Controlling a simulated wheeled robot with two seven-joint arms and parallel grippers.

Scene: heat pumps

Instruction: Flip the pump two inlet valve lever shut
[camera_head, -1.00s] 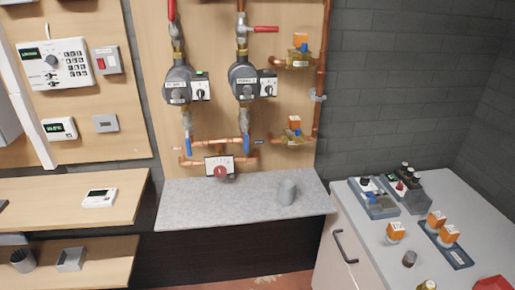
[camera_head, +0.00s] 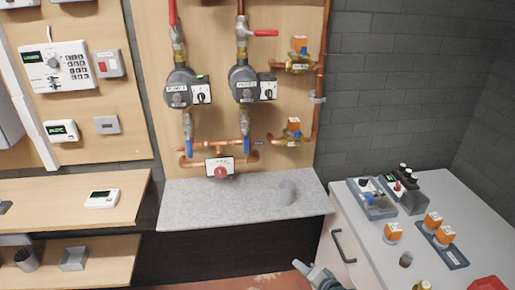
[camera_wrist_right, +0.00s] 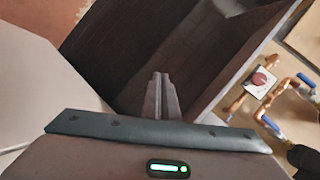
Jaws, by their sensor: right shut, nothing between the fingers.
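Two grey pumps hang on the wooden board in the head view, pump one (camera_head: 179,90) on the left and pump two (camera_head: 243,88) on the right. Above pump two, a red lever (camera_head: 264,33) points sideways to the right, across the pipe. Below it, a blue lever (camera_head: 246,145) hangs straight down along the pipe. Which is the inlet lever cannot be read. My right gripper (camera_head: 299,265) is at the bottom edge, low and well apart from both levers. In the wrist view its fingers (camera_wrist_right: 162,95) are together and empty. My left gripper is out of view.
At right, a white cabinet (camera_head: 372,235) carries trays and orange-topped parts. Floor shows in front.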

